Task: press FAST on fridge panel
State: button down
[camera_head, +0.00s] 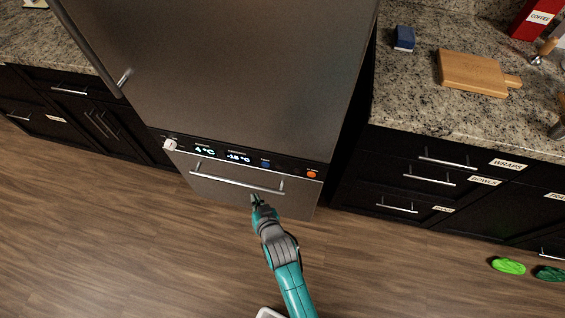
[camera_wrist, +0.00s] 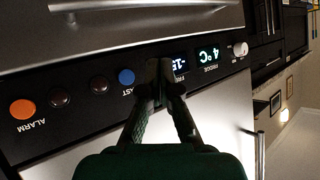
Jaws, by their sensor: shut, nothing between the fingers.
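The fridge panel (camera_head: 220,153) is a dark strip across the steel fridge front, above a horizontal bar handle. The blue FAST button (camera_head: 266,164) sits right of the two lit displays. In the wrist view, which is turned upside down, the blue button (camera_wrist: 126,77) is just left of my fingertips, with its label partly readable as "AST". My gripper (camera_head: 255,197) is shut and empty, near the bar handle in the head view. In the wrist view my gripper (camera_wrist: 160,66) overlaps the panel between the blue button and the freezer display. I cannot tell whether it touches.
An orange ALARM button (camera_head: 312,174) is at the panel's right end, a white knob (camera_head: 170,144) at its left end. Two dark round buttons lie between blue and orange. The bar handle (camera_head: 236,182) juts out below.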

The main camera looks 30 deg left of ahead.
aim_at(265, 165)
jog(key=shift+w+a, duration=0.1)
jog(key=shift+w, duration=0.05)
jog(key=shift+w, duration=0.15)
jog(key=w+a, duration=0.2)
jog(key=w, duration=0.6)
jog(key=shift+w, duration=0.15)
dwell(0.3)
dwell(1.4)
jog(key=shift+w+a, duration=0.1)
jog(key=shift+w, duration=0.25)
jog(key=shift+w+a, duration=0.1)
jog(key=shift+w, duration=0.3)
dwell(0.5)
jog(key=shift+s, duration=0.15)
dwell(0.3)
jog(key=shift+s+d, duration=0.2)
jog(key=shift+s, duration=0.45)
